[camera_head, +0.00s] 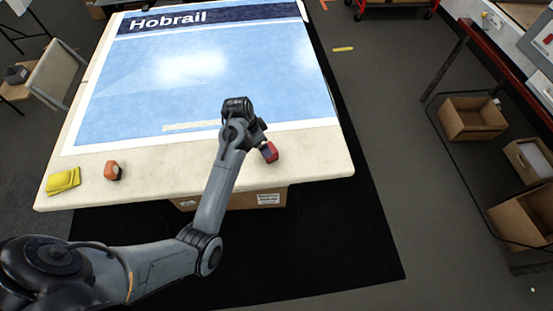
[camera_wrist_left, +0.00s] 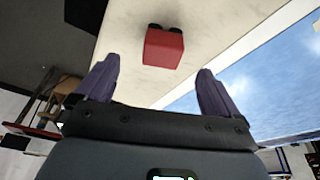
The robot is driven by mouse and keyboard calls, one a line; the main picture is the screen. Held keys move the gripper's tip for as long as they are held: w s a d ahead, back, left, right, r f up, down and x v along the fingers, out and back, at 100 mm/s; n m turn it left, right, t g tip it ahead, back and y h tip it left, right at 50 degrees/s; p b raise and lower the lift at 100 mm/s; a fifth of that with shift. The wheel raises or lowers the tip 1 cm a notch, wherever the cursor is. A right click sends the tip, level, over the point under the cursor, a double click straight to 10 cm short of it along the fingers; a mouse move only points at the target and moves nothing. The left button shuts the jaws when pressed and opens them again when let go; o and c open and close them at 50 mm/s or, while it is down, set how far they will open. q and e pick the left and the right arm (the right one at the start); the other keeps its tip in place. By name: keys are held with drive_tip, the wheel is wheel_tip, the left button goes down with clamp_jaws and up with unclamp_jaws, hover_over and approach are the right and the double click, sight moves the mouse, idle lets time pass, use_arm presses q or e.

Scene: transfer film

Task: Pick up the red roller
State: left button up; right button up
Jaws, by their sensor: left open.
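The red roller (camera_head: 270,152), a small red block with dark round parts at one end, rests near the front edge of the pale table, right of centre. It also shows in the left wrist view (camera_wrist_left: 163,48), ahead of and between the two fingers. My left gripper (camera_head: 262,146) is close beside the roller in the head view, and its arm partly hides the spot. In the left wrist view the purple fingers of the gripper (camera_wrist_left: 157,70) are spread wide with nothing between them. The gap between fingertips and roller is hard to judge. My right gripper is not in view.
The pale table (camera_head: 200,172) carries a large blue printed film (camera_head: 185,90) marked "Hobrail". An orange block-like object (camera_head: 112,171) and a folded yellow cloth (camera_head: 63,181) lie at its front left. A cardboard box (camera_head: 240,200) sits below the front edge. Shelves with boxes stand right.

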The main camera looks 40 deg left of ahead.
sight(275, 156)
use_arm(q)
drive_tip(key=shift+w+d+f+b, duration=0.1)
drive_tip(key=shift+w+f+b, duration=0.25)
drive_tip(key=shift+w+f, duration=0.25)
drive_tip(key=x, duration=0.4)
drive_tip(key=shift+w+b, duration=0.15)
drive_tip(key=shift+b, duration=0.25)
drive_tip(key=shift+b+x, duration=0.85)
drive_tip(key=shift+x, duration=1.75)
drive_tip(key=shift+w, duration=0.15)
drive_tip(key=shift+c, duration=0.4)
drive_tip(key=shift+r, duration=0.1)
drive_tip(key=c, duration=1.1)
drive_tip(key=shift+o, duration=0.2)
